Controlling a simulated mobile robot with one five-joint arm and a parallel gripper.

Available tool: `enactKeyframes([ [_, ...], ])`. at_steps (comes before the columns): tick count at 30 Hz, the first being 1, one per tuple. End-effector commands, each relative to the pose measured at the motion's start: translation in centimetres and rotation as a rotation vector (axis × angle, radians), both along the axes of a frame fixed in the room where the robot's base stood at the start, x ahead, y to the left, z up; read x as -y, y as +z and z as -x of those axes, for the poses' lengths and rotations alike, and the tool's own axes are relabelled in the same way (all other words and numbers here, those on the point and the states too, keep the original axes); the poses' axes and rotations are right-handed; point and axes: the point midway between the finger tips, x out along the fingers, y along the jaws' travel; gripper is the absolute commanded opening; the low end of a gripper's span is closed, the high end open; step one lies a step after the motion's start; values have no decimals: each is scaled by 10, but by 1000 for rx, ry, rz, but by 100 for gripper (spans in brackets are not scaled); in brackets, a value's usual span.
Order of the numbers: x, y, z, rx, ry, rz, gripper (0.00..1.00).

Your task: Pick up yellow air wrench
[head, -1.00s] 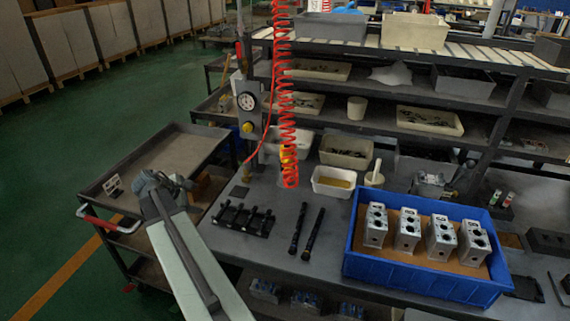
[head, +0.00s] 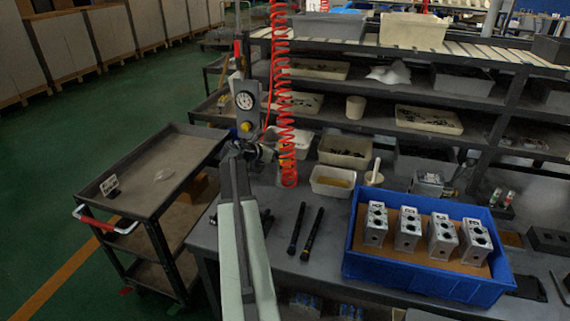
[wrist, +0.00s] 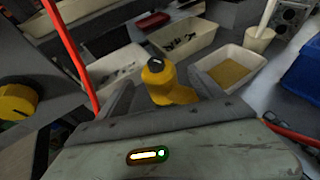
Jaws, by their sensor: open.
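The yellow air wrench (wrist: 168,84) shows in the wrist view just beyond my gripper, upright with a dark top end. My gripper (wrist: 160,98) is open, and the wrench appears between its two fingers; I cannot tell whether they touch it. In the head view my gripper (head: 262,151) is at the back left of the bench, left of the hanging red coiled hose (head: 284,90). In that view the wrench is mostly hidden behind the hose and my gripper.
A pressure gauge on a post (head: 244,101) stands close behind my gripper, with a yellow knob (wrist: 18,98) near its left side. White bins (head: 332,181) stand to the right. A blue crate (head: 420,275) of metal blocks and two black rods (head: 313,234) lie nearer on the bench.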

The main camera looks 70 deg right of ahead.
Motion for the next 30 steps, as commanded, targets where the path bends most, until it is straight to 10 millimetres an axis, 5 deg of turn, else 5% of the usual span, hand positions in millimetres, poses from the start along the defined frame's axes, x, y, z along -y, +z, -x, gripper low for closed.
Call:
enactKeyframes([
  [6, 34, -18, 11, 2, -2, 0, 76],
  [13, 36, -17, 13, 2, 1, 0, 76],
  [21, 35, -16, 13, 2, 1, 0, 4],
  [30, 35, -15, 12, -1, 1, 1, 0],
])
